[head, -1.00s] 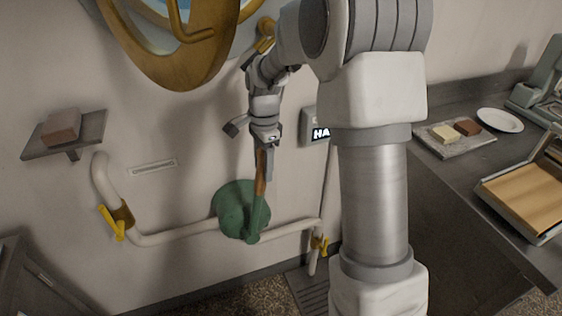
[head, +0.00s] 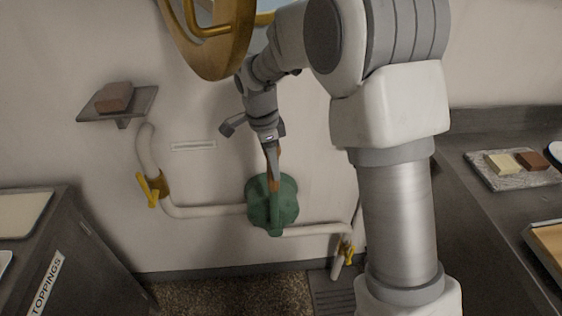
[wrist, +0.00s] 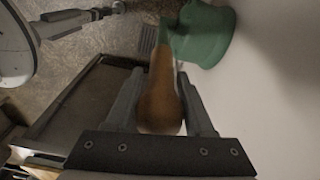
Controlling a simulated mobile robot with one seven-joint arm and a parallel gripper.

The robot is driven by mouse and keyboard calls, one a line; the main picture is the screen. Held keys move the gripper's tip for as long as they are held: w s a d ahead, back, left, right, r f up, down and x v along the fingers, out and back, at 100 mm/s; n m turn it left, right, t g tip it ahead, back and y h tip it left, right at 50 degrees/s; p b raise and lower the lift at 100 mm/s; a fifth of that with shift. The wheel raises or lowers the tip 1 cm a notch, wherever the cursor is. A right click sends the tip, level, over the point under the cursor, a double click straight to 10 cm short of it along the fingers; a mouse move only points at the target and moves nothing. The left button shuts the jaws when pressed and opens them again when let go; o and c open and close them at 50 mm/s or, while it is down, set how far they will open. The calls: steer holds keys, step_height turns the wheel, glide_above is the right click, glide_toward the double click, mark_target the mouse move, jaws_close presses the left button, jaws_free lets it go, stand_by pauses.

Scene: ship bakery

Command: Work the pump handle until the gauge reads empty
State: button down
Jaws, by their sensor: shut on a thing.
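The green pump (head: 287,203) is mounted on the wall on a white pipe. Its handle has a green lever (head: 276,222) and a wooden grip (head: 273,179), and stands close to upright in front of the pump body. My gripper (head: 271,160) is shut on the wooden grip from above. In the wrist view the grip (wrist: 160,92) lies between my two fingers (wrist: 160,110), with the green pump (wrist: 206,38) beyond. A narrow framed strip (head: 193,146) is on the wall at upper left; I cannot tell whether it is the gauge, and no reading is legible.
Yellow valve levers (head: 148,190) (head: 349,252) sit on the pipe at both sides. A shelf (head: 140,103) with a brown block is at upper left. A brass porthole ring (head: 230,50) hangs above. Counters stand left (head: 62,205) and right (head: 455,215). Open floor lies below the pump.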

steer(key=shift+w+a+r, duration=0.1)
steer(key=shift+w+r, duration=0.05)
steer(key=shift+w, duration=0.05)
steer(key=c, duration=0.5)
jaws_free()
steer(key=shift+c, duration=0.2)
steer(key=shift+o, duration=0.2)
steer(key=shift+s, duration=0.1)
steer(key=r, duration=0.4)
steer(key=a+r+p, duration=0.1)
steer(key=r, duration=0.3)
steer(key=r+p, duration=0.1)
steer(key=r, duration=0.2)
steer(key=shift+a+r, duration=0.3)
steer(key=shift+r, duration=0.1)
